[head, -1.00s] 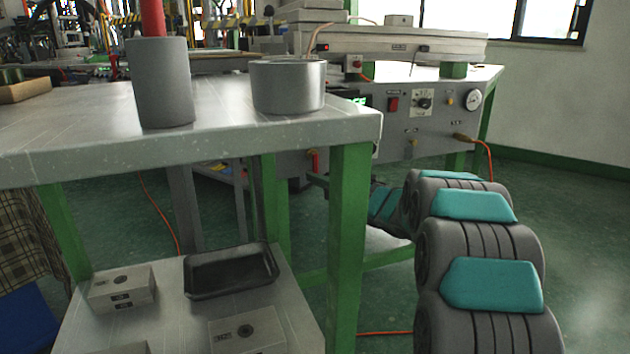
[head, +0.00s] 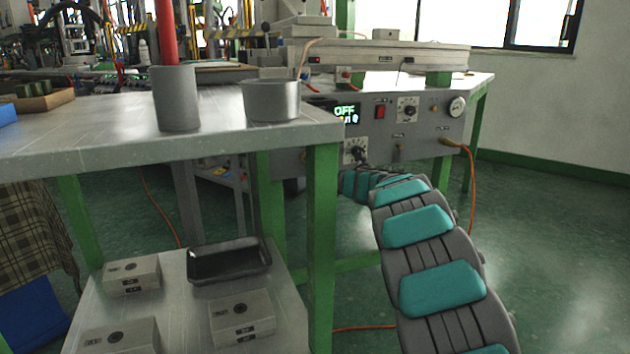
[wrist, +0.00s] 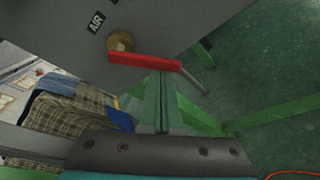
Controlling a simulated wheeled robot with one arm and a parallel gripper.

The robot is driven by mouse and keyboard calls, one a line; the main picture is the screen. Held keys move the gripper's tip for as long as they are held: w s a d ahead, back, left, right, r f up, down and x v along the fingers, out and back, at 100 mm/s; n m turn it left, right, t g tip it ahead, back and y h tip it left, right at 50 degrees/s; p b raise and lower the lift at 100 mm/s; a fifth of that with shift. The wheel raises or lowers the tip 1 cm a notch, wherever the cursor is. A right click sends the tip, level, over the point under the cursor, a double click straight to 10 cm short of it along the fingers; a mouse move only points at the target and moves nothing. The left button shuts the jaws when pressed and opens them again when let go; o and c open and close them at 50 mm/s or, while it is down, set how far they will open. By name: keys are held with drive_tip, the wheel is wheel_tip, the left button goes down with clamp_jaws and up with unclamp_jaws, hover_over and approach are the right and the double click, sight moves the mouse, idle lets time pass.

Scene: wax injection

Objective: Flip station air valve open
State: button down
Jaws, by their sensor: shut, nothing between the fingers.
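The station air valve shows in the wrist view as a red lever (wrist: 145,61) beside a round brass fitting (wrist: 120,42), with an "AIR" label (wrist: 97,22) near it on the grey panel. The lever runs from the fitting toward the right of the picture. My gripper (wrist: 159,76) is shut and empty, its narrow fingers pointing at the lever's middle. The tips are at or very near the lever; I cannot tell whether they touch. In the head view the valve and gripper are hidden behind the near table's leg.
In the head view the grey station panel (head: 425,125) carries an "OFF" display (head: 345,112), a red switch (head: 380,112), knobs and a gauge (head: 457,106). The near table (head: 220,122) and its green leg (head: 322,230) stand left of my arm. An orange hose (head: 472,185) hangs at the right.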

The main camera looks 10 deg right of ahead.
drive_tip(key=d+n+h, duration=0.1)
drive_tip(key=n, duration=0.1)
drive_tip(key=r+n+h+p, duration=0.1)
drive_tip(key=d+r+n+h, duration=0.1)
drive_tip(key=n, duration=0.1)
drive_tip(key=shift+w+d+r+n, duration=0.2)
drive_tip(key=shift+w+d+n, duration=0.05)
drive_tip(key=shift+d+n, duration=0.05)
drive_tip(key=shift+a, duration=0.15)
drive_tip(key=shift+s+a+r, duration=0.15)
drive_tip(key=shift+a+r, duration=0.05)
drive_tip(key=shift+a, duration=0.45)
